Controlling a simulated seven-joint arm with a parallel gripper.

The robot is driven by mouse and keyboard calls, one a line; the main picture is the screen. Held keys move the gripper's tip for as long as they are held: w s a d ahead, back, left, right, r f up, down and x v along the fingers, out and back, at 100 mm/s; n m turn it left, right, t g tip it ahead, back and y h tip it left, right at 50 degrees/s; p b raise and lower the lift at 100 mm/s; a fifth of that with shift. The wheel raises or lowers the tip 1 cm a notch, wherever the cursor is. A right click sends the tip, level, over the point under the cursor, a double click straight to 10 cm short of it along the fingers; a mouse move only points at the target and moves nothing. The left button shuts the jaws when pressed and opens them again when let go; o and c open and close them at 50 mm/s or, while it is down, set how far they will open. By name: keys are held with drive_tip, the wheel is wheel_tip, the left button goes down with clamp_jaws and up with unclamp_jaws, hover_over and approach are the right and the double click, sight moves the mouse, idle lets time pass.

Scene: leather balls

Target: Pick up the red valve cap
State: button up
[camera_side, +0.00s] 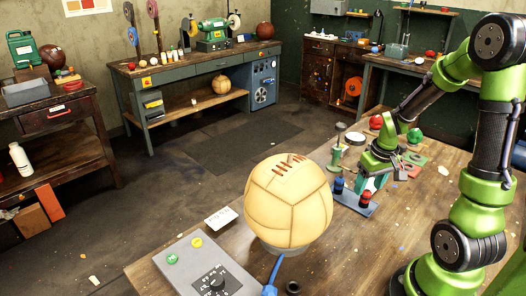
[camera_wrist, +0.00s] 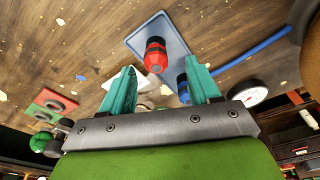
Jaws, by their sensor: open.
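The red valve cap (camera_wrist: 156,55), red with a black band, stands on a blue-grey tray (camera_wrist: 148,38) in the wrist view. It appears between and just beyond the tips of my gripper's (camera_wrist: 161,68) two teal fingers, which are apart and empty. A blue cap (camera_wrist: 183,89) stands on the same tray, close to the right finger and partly hidden by it. In the side view my gripper (camera_side: 371,184) points down over the back of the tray (camera_side: 352,205). The red cap (camera_side: 366,196) shows just in front of it.
A large tan leather ball (camera_side: 288,205) stands left of the tray, with a grey control box (camera_side: 195,270) before it. A red ball (camera_side: 376,122) and coloured plates (camera_side: 413,158) lie behind my gripper. A round white gauge (camera_wrist: 247,93) sits beside the right finger in the wrist view.

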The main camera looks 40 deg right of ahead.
sight(368, 191)
drive_tip(key=f, duration=0.3)
drive_tip(key=d+f, duration=0.1)
drive_tip(key=f, duration=0.1)
drive_tip(key=shift+w, duration=0.25)
drive_tip(key=shift+c, duration=0.2)
drive_tip(key=c, duration=1)
